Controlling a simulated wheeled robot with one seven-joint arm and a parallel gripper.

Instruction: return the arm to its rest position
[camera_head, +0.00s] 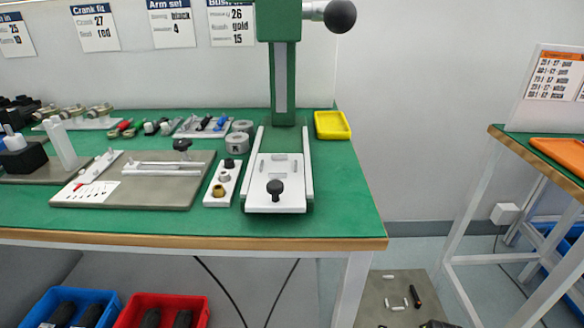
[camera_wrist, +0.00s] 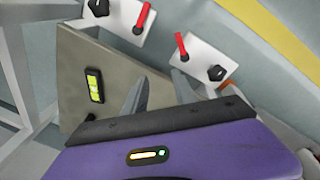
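My gripper (camera_wrist: 160,80) shows in the wrist view as a purple body with a dark front edge and two grey fingers. The fingers stand apart with nothing seen between them, so it is open and empty. Beyond the fingers is a grey-brown board (camera_wrist: 92,60) bearing a black device with a yellow-green display (camera_wrist: 95,85). In the head view the arm is not clearly seen; a dark shape at the bottom edge cannot be made out.
A green-topped workbench (camera_head: 345,215) carries a green press (camera_head: 285,85), fixtures and a yellow tray (camera_head: 332,125). Blue (camera_head: 40,305) and red (camera_head: 135,308) bins sit below. Another bench (camera_head: 540,160) stands right. White plates (camera_wrist: 205,62) with red levers lie beyond my gripper.

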